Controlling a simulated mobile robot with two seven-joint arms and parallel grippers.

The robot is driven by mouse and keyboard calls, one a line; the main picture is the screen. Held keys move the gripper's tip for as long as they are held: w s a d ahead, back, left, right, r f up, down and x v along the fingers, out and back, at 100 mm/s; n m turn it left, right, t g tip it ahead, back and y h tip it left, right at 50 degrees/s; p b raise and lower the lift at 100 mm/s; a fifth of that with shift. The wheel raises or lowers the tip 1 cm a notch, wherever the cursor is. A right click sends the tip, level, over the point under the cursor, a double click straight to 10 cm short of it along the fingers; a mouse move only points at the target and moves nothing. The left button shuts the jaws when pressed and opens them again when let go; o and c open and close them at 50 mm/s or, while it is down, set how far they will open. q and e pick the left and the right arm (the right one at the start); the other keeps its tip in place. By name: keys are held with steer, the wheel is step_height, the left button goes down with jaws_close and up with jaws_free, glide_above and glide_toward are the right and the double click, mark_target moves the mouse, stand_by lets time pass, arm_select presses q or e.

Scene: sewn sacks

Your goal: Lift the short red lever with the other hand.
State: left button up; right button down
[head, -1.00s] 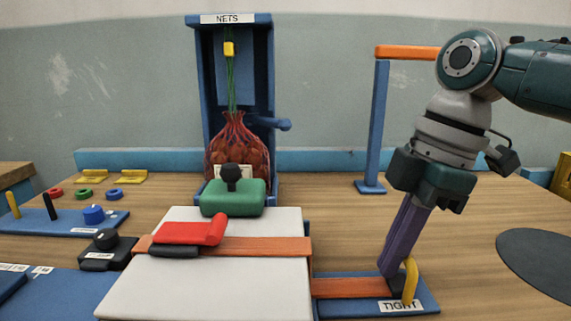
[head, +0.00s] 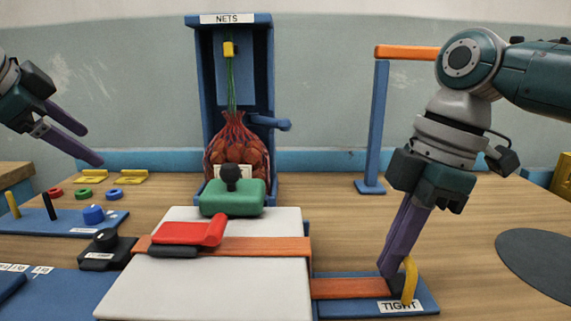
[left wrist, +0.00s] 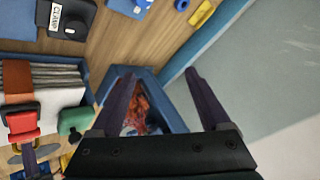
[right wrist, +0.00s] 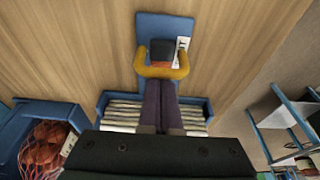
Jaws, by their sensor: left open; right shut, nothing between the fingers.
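The short red lever (head: 190,233) lies flat over a dark base on an orange strap (head: 270,246), which crosses a pale stack (head: 220,285). In the left wrist view the red lever (left wrist: 20,122) is at the left edge. My left gripper (head: 93,147) is open and empty, up at the left, well apart from the lever. My right gripper (head: 390,276) is shut with nothing in it, pointing down at the TIGHT plate (head: 425,300). Its tips are close to the yellow handle (head: 410,282) and the dark block; I cannot tell whether they touch. The right wrist view shows the yellow handle (right wrist: 180,68) around this block.
A green block with a black knob (head: 232,197) sits behind the lever. The blue NETS stand (head: 264,90) with a red net sack (head: 236,145) rises behind it. A black knob box (head: 107,250) is left of the stack. A blue post (head: 376,130) stands at right.

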arm_select(q)
steer(key=s+d+r+m+g+h, duration=0.2)
steer(key=d+r+m, duration=0.25)
steer(key=d, duration=0.55)
steer(key=s+d+r+m+g+h, duration=0.1)
steer(key=s+d+r+m+g, duration=0.25)
steer(key=d, duration=0.75)
steer(key=g+y, duration=0.2)
steer(key=g, duration=0.1)
glide_toward(212, 222)
steer(key=x, duration=0.9)
steer(key=c, duration=1.2)
steer(key=shift+r, duration=0.15)
